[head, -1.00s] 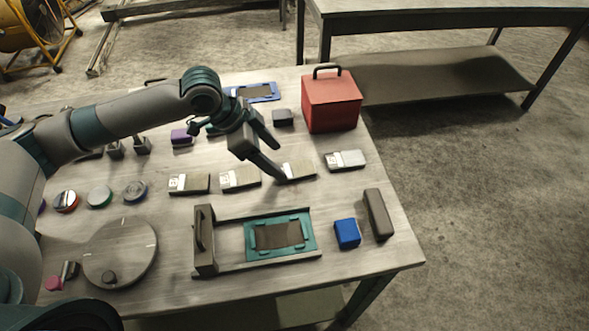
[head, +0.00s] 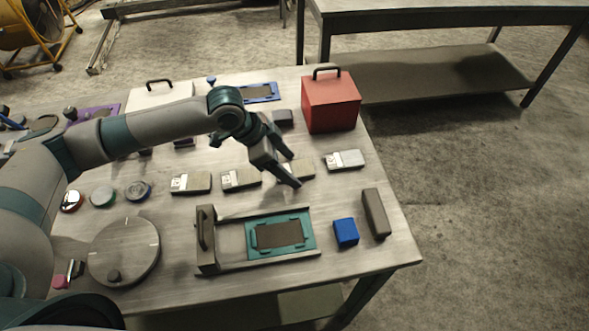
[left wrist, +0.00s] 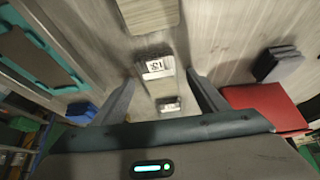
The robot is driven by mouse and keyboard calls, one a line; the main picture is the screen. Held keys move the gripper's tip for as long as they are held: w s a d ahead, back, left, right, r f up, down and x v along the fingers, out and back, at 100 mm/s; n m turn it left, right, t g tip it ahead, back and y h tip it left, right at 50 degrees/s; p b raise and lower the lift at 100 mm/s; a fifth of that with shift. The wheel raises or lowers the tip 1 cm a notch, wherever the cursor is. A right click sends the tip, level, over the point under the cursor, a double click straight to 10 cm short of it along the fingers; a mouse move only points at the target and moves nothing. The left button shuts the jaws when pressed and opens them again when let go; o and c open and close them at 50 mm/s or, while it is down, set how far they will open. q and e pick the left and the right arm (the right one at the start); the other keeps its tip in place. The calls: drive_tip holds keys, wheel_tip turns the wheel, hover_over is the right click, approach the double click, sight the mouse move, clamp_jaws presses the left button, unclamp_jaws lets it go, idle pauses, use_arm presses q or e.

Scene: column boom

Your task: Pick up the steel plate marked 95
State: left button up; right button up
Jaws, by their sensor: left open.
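Several steel plates with white labels lie in a row across the table: a left one (head: 190,183), a second (head: 238,179), a third (head: 306,168) and a right one (head: 345,160). Their marks are too small to read in the head view. My left gripper (head: 292,170) is open and empty over the third plate and hides part of it. In the left wrist view, a labelled plate (left wrist: 158,82) shows between the open fingers (left wrist: 160,77); its digits are not clearly legible. My right gripper is not in view.
A red box (head: 331,104) and a dark block (head: 282,118) stand behind the row. In front are a teal fixture (head: 308,246), a blue block (head: 346,232) and a brown bar (head: 376,213). A round disc (head: 125,245) lies front left.

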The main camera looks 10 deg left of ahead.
use_arm(q)
drive_tip(key=shift+c, duration=0.9)
clamp_jaws()
drive_tip(key=shift+r, duration=0.1)
drive_tip(key=shift+r, duration=0.15)
